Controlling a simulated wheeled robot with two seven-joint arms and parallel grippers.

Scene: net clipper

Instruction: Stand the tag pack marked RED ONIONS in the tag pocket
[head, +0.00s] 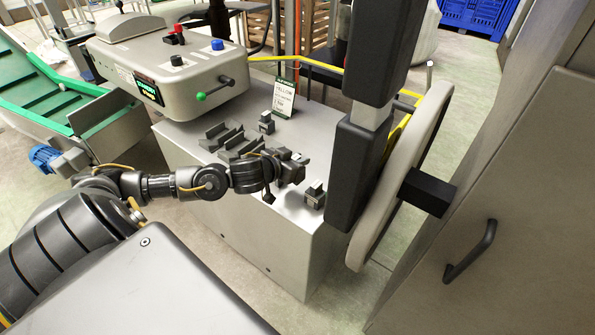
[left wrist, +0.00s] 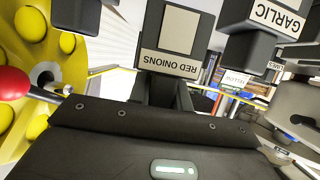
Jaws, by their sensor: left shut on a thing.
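My left gripper (head: 298,170) is low over the right part of the grey metal bench top (head: 180,128). It is shut on the tag pack marked RED ONIONS (left wrist: 168,65), a dark block with a pale label that reads upside down in the left wrist view. In the head view the gripper largely hides this pack. A pack marked GARLIC (left wrist: 275,22) shows at the upper right of the left wrist view, apart from the held one. Dark grey slotted holders (head: 222,136) sit left of the gripper; I cannot tell which part is the tag pocket. My right gripper is out of view.
Small dark packs stand behind (head: 266,123) and in front right (head: 315,195) of the gripper. A YELLOW card (head: 284,97) stands at the bench back. A control box (head: 165,65) is at left. A tall dark column (head: 372,130) and pale curved panel (head: 408,165) crowd the right.

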